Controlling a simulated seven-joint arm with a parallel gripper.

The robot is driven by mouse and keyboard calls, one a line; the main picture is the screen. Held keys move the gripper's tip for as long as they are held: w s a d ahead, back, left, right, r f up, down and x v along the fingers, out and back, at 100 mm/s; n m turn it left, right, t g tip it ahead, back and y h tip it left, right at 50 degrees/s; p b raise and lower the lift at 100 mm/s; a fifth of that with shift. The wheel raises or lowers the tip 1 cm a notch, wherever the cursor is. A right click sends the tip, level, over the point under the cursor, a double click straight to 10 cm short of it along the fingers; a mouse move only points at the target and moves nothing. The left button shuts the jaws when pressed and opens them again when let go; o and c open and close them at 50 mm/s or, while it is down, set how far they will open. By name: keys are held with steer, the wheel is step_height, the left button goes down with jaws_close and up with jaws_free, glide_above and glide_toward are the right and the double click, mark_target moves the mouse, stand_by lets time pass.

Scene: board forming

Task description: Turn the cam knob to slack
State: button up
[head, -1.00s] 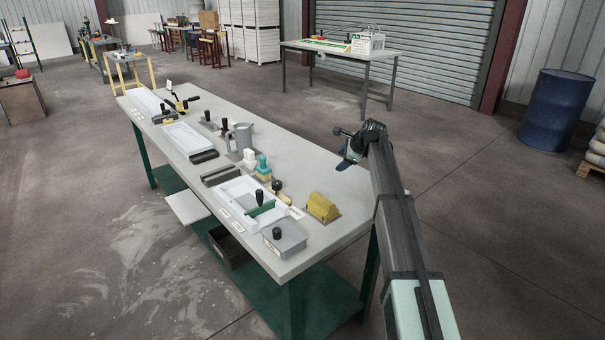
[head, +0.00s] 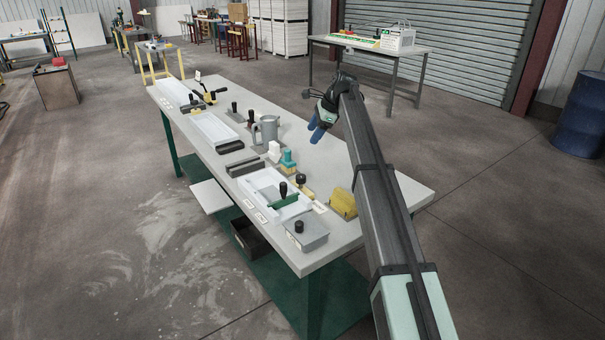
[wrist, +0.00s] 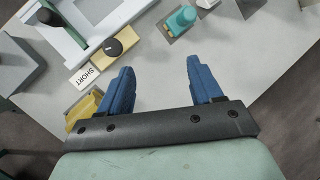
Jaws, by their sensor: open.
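A round black knob (head: 300,178) with a pale mark sits on a yellow block beside the white frame (head: 250,188). In the wrist view the knob (wrist: 113,47) is at the upper left, by a label reading SHORT (wrist: 84,78). No word "slack" is readable. A second black knob (head: 299,226) stands on a grey box (head: 314,237) at the table's near end. I cannot tell for sure which is the cam knob. My gripper (head: 318,131) is open and empty above the table's far side, apart from both knobs. Its blue fingers (wrist: 158,80) show bare tabletop between them.
A green bar with a black handle (head: 284,199) lies across the white frame. A yellow block (head: 343,204) sits near the right edge. A teal-topped piece (head: 288,157), a grey jug (head: 268,131) and dark bars (head: 245,167) stand farther along.

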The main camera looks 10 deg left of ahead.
mark_target(301, 176)
steer(key=s+d+g+h, duration=0.1)
steer(key=s+d+g, duration=0.15)
steer(key=s, duration=0.25)
steer(key=shift+n+g, duration=0.4)
steer(key=shift+g, duration=0.05)
steer(key=x, duration=1.4)
steer(key=shift+w+a+f, duration=0.2)
steer(key=shift+f, duration=0.05)
steer(key=shift+c, duration=0.3)
steer(key=c, duration=1)
steer(key=n, duration=0.2)
steer(key=n+g+h, duration=0.1)
steer(key=n, duration=0.1)
steer(key=shift+w+a, duration=0.15)
steer(key=shift+w, duration=0.05)
steer(key=shift+n+g+h, duration=0.35)
steer(key=shift+n+h, duration=0.05)
steer(key=shift+n, duration=0.8)
steer(key=shift+n+g+h, duration=0.35)
steer(key=shift+n+h, duration=0.05)
steer(key=shift+n, duration=0.8)
